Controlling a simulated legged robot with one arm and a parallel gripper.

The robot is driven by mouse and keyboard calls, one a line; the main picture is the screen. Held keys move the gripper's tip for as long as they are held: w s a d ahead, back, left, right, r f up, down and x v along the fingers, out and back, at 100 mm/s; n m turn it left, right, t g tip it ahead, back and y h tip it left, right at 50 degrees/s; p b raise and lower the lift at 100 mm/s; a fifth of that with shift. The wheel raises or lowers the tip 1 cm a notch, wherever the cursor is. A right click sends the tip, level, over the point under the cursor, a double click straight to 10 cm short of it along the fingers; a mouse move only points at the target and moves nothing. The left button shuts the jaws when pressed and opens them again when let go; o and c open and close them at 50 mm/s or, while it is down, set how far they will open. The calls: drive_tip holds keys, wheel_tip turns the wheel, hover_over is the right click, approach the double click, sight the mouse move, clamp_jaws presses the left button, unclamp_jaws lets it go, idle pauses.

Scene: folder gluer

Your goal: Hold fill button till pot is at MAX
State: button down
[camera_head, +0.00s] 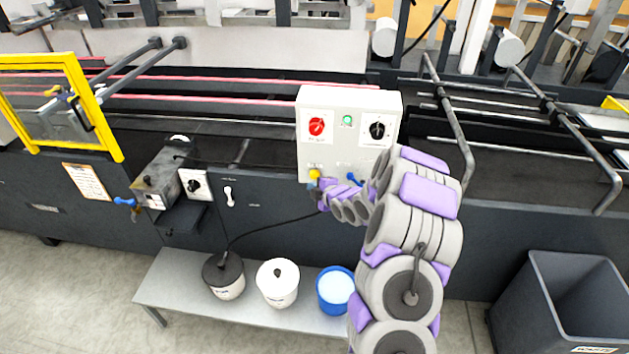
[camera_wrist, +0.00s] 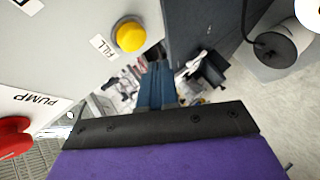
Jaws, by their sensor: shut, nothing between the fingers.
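A white control box (camera_head: 349,148) stands on the machine's edge. The yellow FILL button (camera_head: 314,174) is at its lower left; it also shows in the wrist view (camera_wrist: 128,35). My gripper (camera_head: 324,184) is shut and empty, just below and right of the button in the head view. In the wrist view its fingertips (camera_wrist: 157,78) are below the button and appear apart from it; contact is unclear. A grey pot-like unit (camera_head: 158,179) is mounted on the machine at left. No MAX mark or level is readable.
The box also has a red PUMP knob (camera_head: 317,126), a green light (camera_head: 347,120), a black knob (camera_head: 377,129) and a blue lever (camera_head: 354,179). Below, a bench (camera_head: 180,286) holds a black-lidded pot (camera_head: 224,276), a white pot (camera_head: 278,284) and a blue tub (camera_head: 336,289). A bin (camera_head: 540,300) stands right.

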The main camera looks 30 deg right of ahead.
drive_tip(key=s+a+b, duration=0.1)
drive_tip(key=s+b, duration=0.1)
drive_tip(key=shift+s+a, duration=0.35)
drive_tip(key=shift+a, duration=0.05)
idle(0.3)
drive_tip(key=s+a+r+m+g, duration=0.4)
drive_tip(key=s+a+m+g, duration=0.1)
drive_tip(key=s, duration=1.1)
drive_tip(key=s+a+r+m+g+h, duration=0.1)
drive_tip(key=s+a+r+m+g, duration=0.4)
drive_tip(key=s, duration=1.1)
drive_tip(key=s+a+r+m+g, duration=0.4)
drive_tip(key=s+a, duration=0.4)
drive_tip(key=s, duration=0.7)
drive_tip(key=shift+s+a+r+m+g, duration=0.35)
drive_tip(key=shift+s+r+m+g, duration=0.05)
drive_tip(key=shift+r+m, duration=0.35)
